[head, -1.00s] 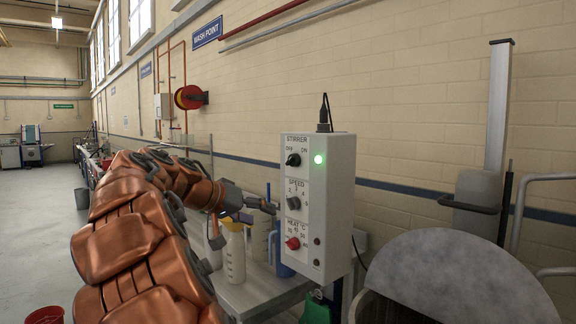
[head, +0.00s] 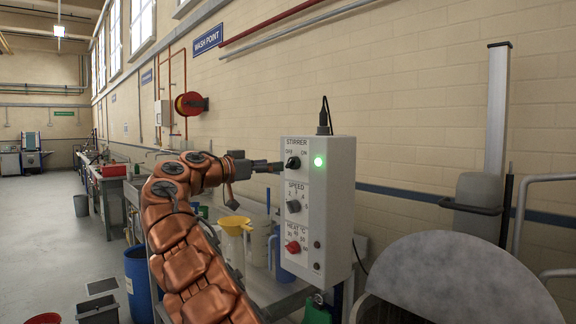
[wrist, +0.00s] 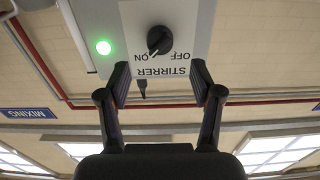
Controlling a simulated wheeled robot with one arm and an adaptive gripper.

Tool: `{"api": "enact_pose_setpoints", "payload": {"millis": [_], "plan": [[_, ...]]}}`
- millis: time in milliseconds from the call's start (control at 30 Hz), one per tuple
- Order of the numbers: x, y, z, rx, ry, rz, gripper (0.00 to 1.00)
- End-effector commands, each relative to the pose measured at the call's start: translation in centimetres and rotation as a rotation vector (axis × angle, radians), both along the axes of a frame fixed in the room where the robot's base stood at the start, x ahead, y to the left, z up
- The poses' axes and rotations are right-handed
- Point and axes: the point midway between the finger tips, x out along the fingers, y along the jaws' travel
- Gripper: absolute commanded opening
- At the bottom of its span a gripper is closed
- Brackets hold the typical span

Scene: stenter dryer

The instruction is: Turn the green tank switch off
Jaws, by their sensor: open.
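A light grey control box (head: 339,190) stands right of centre in the head view. Its top black knob (head: 293,162) is labelled STIRRER, OFF and ON. In the wrist view, upside down, the knob (wrist: 159,40) has its white mark turned toward ON. A green lamp (head: 319,161) beside it is lit. No label reading green tank shows. My gripper (head: 277,167) is just left of the knob in the head view. In the wrist view my gripper (wrist: 160,72) is open, with nothing between its fingers and the knob ahead of them; contact is not visible.
A bench with a yellow funnel (head: 235,222) and jugs lies behind my arm. A round grey lid (head: 455,280) is at right. The floor at left is mostly open.

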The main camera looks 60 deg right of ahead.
Motion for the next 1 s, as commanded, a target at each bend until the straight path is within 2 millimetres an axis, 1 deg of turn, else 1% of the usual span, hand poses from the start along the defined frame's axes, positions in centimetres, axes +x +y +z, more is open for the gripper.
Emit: {"api": "enact_pose_setpoints", "payload": {"millis": [167, 400, 500, 633, 833, 867, 1000], "plan": [[-0.6, -1.9, 0.1, 0.003, 0.001, -0.004, 0.65], [-1.6, -5.3, 0.2, 0.003, 0.001, -0.002, 0.65], [-1.8, -6.3, 0.1, 0.004, 0.001, -0.001, 0.65], [-2.0, -6.9, -0.1, 0.004, 0.001, -0.001, 0.65], [-1.9, -6.9, -0.1, 0.003, 0.001, 0.000, 0.65], [-1.9, -6.9, -0.1, 0.003, 0.001, 0.000, 0.63], [-1.9, -6.9, -0.1, 0.003, 0.001, 0.000, 0.48]]}}
